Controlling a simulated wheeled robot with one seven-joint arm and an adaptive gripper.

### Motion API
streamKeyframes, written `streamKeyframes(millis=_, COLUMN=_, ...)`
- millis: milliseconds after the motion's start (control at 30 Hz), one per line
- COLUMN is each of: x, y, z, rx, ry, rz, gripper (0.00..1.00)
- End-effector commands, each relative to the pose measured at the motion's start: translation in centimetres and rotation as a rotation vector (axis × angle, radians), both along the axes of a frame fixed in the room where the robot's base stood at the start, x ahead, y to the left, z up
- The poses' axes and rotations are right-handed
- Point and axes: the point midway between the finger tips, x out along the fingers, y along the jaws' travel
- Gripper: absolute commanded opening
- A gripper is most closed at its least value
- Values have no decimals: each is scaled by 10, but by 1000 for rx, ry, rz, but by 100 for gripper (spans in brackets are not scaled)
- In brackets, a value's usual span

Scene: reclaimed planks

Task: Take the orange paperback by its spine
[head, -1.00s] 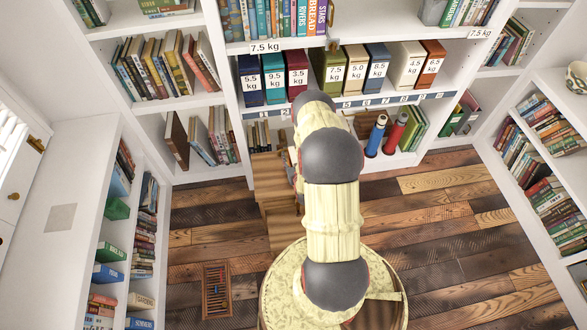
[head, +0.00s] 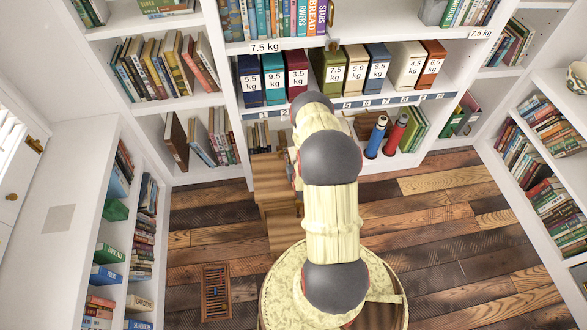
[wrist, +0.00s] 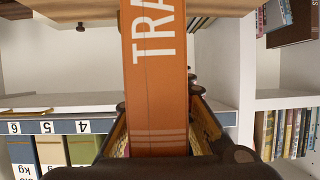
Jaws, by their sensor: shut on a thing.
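The orange paperback (wrist: 157,75) fills the middle of the wrist view, its spine facing the camera with the white letters "TRA" readable. My gripper (wrist: 158,100) has one finger on each side of the spine and is shut on it. The book's far end runs out of the top of the wrist view. In the head view my arm hides both the gripper and the book.
A wooden cabinet or step (head: 268,185) stands just left of my arm. Behind it are white shelves with weight-labelled boxes (head: 273,80), a blue bottle (head: 376,136) and a red bottle (head: 396,135). The plank floor at right is clear.

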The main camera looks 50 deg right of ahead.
Motion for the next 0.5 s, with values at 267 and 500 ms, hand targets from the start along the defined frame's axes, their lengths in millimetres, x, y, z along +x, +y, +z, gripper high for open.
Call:
streamKeyframes(millis=267, x=0, y=0, z=0, rx=0, ry=0, rz=0, gripper=0)
streamKeyframes(millis=500, x=0, y=-1, z=1, rx=-1, ry=-2, rz=0, gripper=0)
